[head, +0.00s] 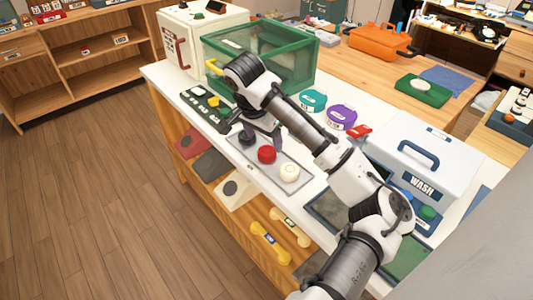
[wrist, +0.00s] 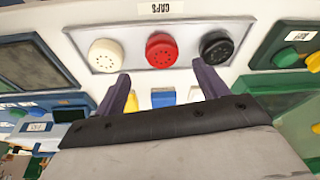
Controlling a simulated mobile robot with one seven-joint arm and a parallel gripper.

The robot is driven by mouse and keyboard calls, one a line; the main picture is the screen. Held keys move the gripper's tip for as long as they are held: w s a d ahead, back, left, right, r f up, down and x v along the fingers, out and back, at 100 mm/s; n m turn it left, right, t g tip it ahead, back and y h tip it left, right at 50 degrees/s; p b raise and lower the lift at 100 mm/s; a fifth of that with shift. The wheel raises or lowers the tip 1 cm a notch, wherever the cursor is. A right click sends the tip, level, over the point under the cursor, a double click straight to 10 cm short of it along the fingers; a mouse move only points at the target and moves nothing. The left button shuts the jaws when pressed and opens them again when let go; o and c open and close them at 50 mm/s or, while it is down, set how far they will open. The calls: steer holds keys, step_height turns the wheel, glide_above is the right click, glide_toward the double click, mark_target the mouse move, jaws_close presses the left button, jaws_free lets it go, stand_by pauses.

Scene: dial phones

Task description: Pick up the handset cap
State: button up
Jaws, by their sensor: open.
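Three round caps sit in a row on a grey tray (head: 300,159): a black cap (head: 247,139), a red cap (head: 266,155) and a cream cap (head: 289,173). In the wrist view the cream cap (wrist: 106,52), the red cap (wrist: 161,50) and the black cap (wrist: 216,47) show perforated tops. A tray label (wrist: 161,8) reads CAPS upside down. My gripper (wrist: 166,80) is open and empty, its two dark fingers spread below the red cap in the picture. In the head view my gripper (head: 262,126) is over the tray's far side, close to the black cap.
A green glass-like case (head: 290,60) stands behind my arm. A WASH box (head: 425,165) is at the right of the white counter. Teal (head: 313,101) and purple (head: 341,117) round items lie behind the tray. Yellow handsets (head: 270,243) lie on the shelf below.

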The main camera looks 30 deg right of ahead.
mark_target(267, 150)
steer(key=shift+x, duration=2.9)
steer(key=shift+w, duration=0.2)
steer(key=shift+c, duration=0.4)
steer(key=c, duration=1)
